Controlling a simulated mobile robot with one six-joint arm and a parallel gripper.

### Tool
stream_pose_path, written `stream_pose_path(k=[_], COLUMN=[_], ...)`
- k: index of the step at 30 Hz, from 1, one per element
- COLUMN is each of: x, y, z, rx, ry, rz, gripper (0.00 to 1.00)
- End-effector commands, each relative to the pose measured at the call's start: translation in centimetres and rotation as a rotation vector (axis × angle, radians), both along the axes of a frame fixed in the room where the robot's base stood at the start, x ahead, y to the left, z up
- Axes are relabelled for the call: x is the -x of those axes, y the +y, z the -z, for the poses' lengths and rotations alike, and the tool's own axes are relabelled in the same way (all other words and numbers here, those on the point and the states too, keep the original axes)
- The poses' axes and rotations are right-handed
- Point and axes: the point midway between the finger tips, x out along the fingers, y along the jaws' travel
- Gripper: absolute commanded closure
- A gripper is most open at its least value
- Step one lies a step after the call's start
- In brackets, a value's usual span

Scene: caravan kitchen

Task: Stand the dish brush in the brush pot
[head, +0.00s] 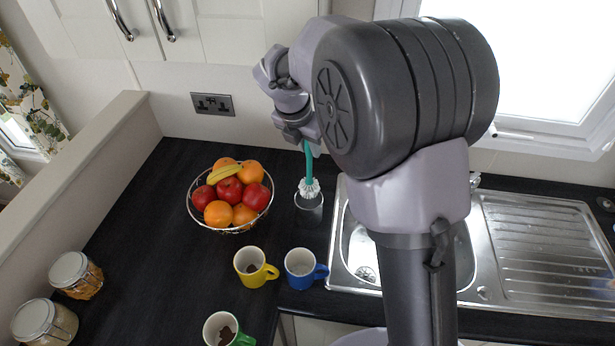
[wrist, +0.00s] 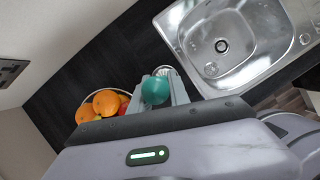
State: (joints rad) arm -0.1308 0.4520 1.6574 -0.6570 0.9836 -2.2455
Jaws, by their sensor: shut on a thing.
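The dish brush (head: 309,182) has a teal handle and a white bristle head pointing down. My gripper (head: 305,140) is shut on its handle, partly hidden by my arm. The brush hangs roughly upright.
A wire bowl of fruit (head: 231,229) stands just left of the pot. A yellow mug (head: 253,267), a blue mug (head: 301,268) and a green mug (head: 222,328) stand in front. The steel sink (head: 345,275) is to the right. Two glass jars (head: 77,276) stand at far left.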

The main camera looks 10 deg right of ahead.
Motion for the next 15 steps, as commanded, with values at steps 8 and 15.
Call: stream_pose_path(k=[8,15], x=[0.1,0.2], y=[0.1,0.1], z=[5.4,9.8], rx=[0.0,-0.001], ry=[0.001,0.003], rz=[0.0,-0.001], gripper=[1.0,1.0])
